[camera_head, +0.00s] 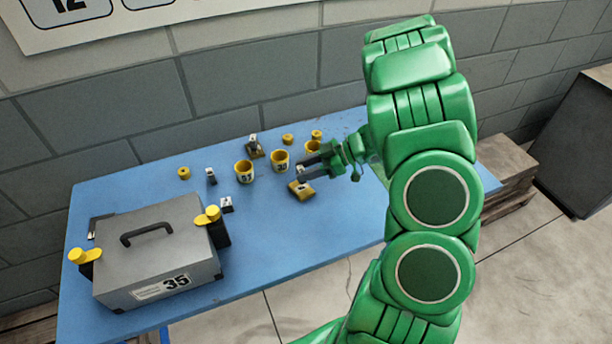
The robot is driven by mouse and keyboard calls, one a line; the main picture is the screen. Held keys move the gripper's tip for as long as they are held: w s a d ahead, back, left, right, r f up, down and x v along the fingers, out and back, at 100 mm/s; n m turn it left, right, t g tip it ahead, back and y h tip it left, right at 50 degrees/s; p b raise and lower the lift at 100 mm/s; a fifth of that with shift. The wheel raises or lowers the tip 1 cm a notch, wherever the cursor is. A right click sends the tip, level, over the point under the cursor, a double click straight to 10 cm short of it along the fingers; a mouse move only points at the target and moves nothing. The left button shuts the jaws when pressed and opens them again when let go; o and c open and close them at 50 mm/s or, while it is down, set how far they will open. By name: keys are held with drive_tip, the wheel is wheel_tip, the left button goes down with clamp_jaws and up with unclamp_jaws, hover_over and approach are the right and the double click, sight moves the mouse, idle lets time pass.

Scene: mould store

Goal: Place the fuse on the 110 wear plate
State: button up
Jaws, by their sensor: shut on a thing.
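My gripper (303,168) reaches in from the right over the back half of the blue table. It is shut on a small pale and dark thing (301,174), which looks like a fuse but is partly hidden by the fingers. Just below it in the picture lies a flat yellow-brown plate (301,192) with a small dark marking. Whether the held thing touches this plate I cannot tell. Another such plate (258,154) lies farther back with a small black-and-white piece (253,140) on it. I cannot read a 110 on either plate.
On the blue table (290,240) stand yellow cups marked 57 (244,172) and 30 (280,161), with a third cup (313,147) behind my gripper. Small black-and-white pieces (211,176) (227,205) stand left. A grey case marked 35 (160,255) fills the front left. The front middle is clear.

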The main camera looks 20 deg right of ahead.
drive_tip(key=shift+w+f, duration=0.15)
drive_tip(key=shift+f, duration=1.55)
drive_tip(key=shift+f, duration=0.1)
drive_tip(key=o, duration=1)
drive_tip(key=shift+o, duration=0.2)
drive_tip(key=shift+d+r, duration=0.1)
drive_tip(key=shift+r, duration=0.1)
drive_tip(key=v, duration=1.1)
drive_tip(key=shift+d+r, duration=0.2)
drive_tip(key=shift+d, duration=0.15)
